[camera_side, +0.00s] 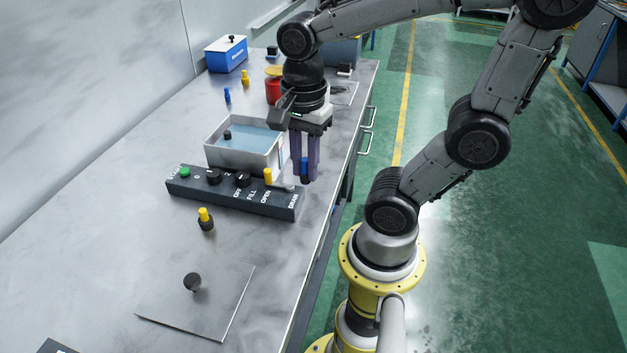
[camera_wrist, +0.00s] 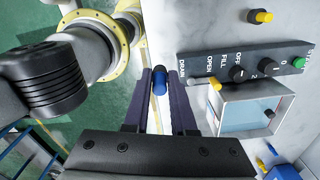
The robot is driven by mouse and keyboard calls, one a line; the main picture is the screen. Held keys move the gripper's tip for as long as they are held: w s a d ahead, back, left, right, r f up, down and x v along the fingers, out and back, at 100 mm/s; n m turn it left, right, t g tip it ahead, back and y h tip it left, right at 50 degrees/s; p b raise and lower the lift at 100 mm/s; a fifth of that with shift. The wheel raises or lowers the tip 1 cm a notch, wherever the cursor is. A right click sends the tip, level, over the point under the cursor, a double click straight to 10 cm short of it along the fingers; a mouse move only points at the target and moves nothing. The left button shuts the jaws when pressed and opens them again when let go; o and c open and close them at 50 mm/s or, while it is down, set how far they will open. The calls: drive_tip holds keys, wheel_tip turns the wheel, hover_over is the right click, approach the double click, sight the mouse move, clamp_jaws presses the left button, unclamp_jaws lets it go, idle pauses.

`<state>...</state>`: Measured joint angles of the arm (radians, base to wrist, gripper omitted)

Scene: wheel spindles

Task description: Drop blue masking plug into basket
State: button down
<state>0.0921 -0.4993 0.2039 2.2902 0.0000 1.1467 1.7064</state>
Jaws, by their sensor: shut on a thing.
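My gripper (camera_side: 305,175) has purple fingers pointing down, shut on the blue masking plug (camera_side: 304,166). The plug also shows between the fingertips in the wrist view (camera_wrist: 160,86), its blue end towards the camera and a dark part beyond. In the side view the gripper is at the right end of the control panel, near the bench edge and above the surface. I cannot pick out a basket for certain. A grey open-topped tank (camera_side: 214,153) with pale blue liquid stands left of the gripper; a small dark-topped piece (camera_side: 227,135) is in it.
The black control panel (camera_side: 232,194) with knobs lies in front of the tank. A yellow-and-black plug (camera_side: 206,219) and a grey plate (camera_side: 222,312) with a black knob are nearer. A red cup (camera_side: 273,91), another blue piece (camera_side: 227,95) and a blue box (camera_side: 226,54) stand farther back.

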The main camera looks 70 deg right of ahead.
drive_tip(key=w+d, duration=1.6)
drive_tip(key=w, duration=0.3)
drive_tip(key=shift+w, duration=0.2)
drive_tip(key=shift+f, duration=0.15)
drive_tip(key=shift+f, duration=1.6)
drive_tip(key=c, duration=0.6)
unclamp_jaws()
drive_tip(key=shift+c, duration=0.2)
